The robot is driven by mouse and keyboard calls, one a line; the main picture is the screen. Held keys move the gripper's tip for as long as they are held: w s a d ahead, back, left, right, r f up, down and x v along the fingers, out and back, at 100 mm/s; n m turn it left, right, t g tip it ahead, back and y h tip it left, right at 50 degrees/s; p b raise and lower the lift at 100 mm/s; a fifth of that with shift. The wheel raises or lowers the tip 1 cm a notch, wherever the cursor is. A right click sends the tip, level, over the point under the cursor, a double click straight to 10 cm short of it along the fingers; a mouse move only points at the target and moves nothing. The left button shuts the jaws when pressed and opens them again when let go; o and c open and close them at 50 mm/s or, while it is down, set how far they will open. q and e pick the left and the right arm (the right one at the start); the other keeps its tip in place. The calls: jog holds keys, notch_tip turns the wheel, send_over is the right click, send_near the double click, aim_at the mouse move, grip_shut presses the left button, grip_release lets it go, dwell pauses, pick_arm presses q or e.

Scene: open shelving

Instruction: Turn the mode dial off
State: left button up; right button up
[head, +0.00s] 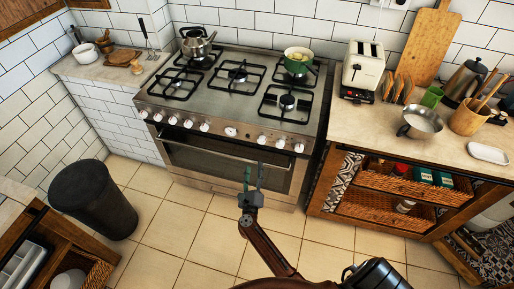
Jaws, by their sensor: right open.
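A stainless-steel stove (180,145) stands against the back wall with a row of several white dials along its front. A dial near the middle (230,131) looks a little larger than the others. I cannot read any labels, so I cannot tell which dial is the mode dial or how it is turned. My right gripper (254,172) is open and empty, with its fingers pointing up toward the stove. In the picture it overlaps the oven front, below and right of the middle dial, apart from the dials. My left gripper is out of view.
A green pot (298,60) and a metal kettle (197,45) stand on the burners. A black bin (93,199) stands at left. The tiled floor (180,225) before the stove is clear.

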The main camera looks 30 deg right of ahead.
aim_at(261, 142)
jog(key=w+d+r+m+g, duration=0.1)
jog(key=d+r+m, duration=0.1)
jog(key=m, duration=0.1)
jog(key=w+d+r+m+g+h+b, duration=0.1)
jog(key=w+d+r+m, duration=0.1)
jog(key=m, duration=0.2)
jog(key=w+d+r+m+g+h+b, duration=0.1)
jog(key=d+r+m, duration=0.1)
jog(key=r+m, duration=0.1)
jog(key=shift+w+m+g, duration=0.4)
jog(key=shift+b+x, duration=0.35)
jog(key=shift+x, duration=0.45)
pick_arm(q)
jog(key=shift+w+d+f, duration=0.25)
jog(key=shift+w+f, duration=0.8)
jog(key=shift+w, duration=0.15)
pick_arm(e)
jog(key=c, duration=1.2)
